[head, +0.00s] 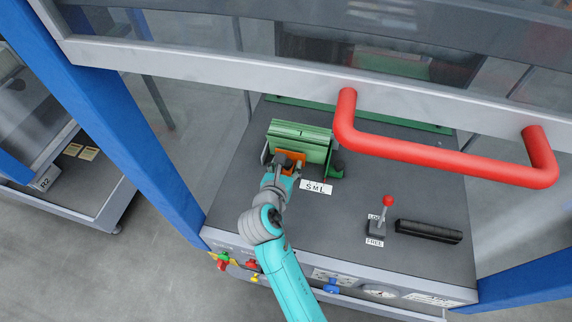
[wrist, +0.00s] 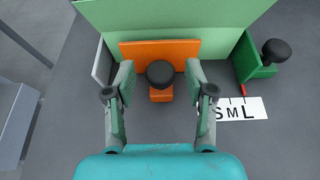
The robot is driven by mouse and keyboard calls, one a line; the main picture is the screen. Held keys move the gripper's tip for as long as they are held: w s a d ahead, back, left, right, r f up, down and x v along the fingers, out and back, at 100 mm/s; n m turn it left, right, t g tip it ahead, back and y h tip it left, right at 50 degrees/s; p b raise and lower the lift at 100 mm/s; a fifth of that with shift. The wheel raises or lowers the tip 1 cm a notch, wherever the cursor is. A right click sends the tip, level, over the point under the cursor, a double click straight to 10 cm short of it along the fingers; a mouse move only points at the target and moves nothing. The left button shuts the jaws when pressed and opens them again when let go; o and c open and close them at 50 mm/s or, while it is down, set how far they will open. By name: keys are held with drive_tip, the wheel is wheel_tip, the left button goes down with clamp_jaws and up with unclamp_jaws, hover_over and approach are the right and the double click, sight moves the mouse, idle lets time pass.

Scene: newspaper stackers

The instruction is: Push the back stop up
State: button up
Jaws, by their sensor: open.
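An orange bracket (wrist: 184,49) with a black round knob (wrist: 160,74) stands against a light green upright plate (wrist: 190,15). No label marks which piece is the back stop. My gripper (wrist: 159,82) is open, with one finger on each side of the knob, and I see no firm grip on it. In the head view my gripper (head: 283,166) reaches the orange bracket (head: 297,157) in front of the green plates (head: 300,137). My fingers partly hide the bracket there. A darker green stop (wrist: 262,68) with its own black knob stands to the right.
A white S M L label (wrist: 240,109) lies right of my gripper. A red-knobbed lever (head: 387,205) and a black ribbed block (head: 429,231) stand farther right. A red handle (head: 440,172) on the raised grey frame hangs over the deck.

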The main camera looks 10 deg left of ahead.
drive_tip(key=v, duration=1.2)
